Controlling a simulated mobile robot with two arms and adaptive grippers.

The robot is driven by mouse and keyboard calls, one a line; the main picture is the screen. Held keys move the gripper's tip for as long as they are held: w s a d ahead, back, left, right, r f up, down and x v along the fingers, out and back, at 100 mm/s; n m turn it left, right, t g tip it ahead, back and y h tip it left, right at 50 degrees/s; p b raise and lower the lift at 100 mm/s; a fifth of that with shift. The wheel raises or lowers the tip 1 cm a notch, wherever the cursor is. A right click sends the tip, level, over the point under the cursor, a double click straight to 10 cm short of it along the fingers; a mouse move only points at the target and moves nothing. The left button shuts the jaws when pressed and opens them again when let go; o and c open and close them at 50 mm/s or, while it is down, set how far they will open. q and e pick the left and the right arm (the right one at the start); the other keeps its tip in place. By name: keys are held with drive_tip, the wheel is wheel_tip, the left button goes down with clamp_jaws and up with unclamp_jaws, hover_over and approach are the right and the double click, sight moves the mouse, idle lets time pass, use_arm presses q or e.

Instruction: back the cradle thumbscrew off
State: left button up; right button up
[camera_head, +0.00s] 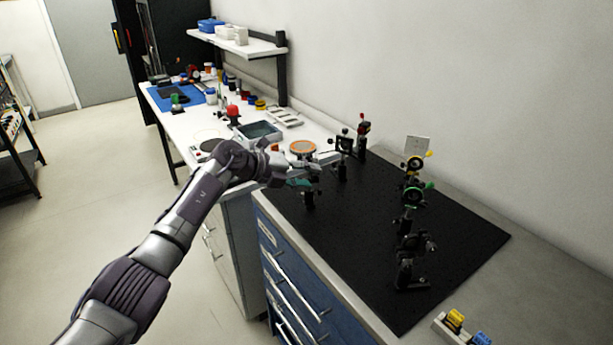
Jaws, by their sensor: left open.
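My left gripper (322,170) reaches in over the far left part of the black optical breadboard (345,225). Its fingers are spread apart, and I see nothing held between them. A small dark post mount (309,200) stands on the breadboard just below the fingers. The gripper hides its upper part. I cannot make out the cradle thumbscrew or tell whether a finger touches the mount. My right gripper is not in view.
Post mounts stand behind the gripper (346,145), and a column of mounts with a green ring (413,193) stands at the right. A grey tray (259,132) and an orange-topped round item (302,147) are near the arm. The breadboard's middle is clear.

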use_arm(q)
drive_tip(key=v, duration=1.2)
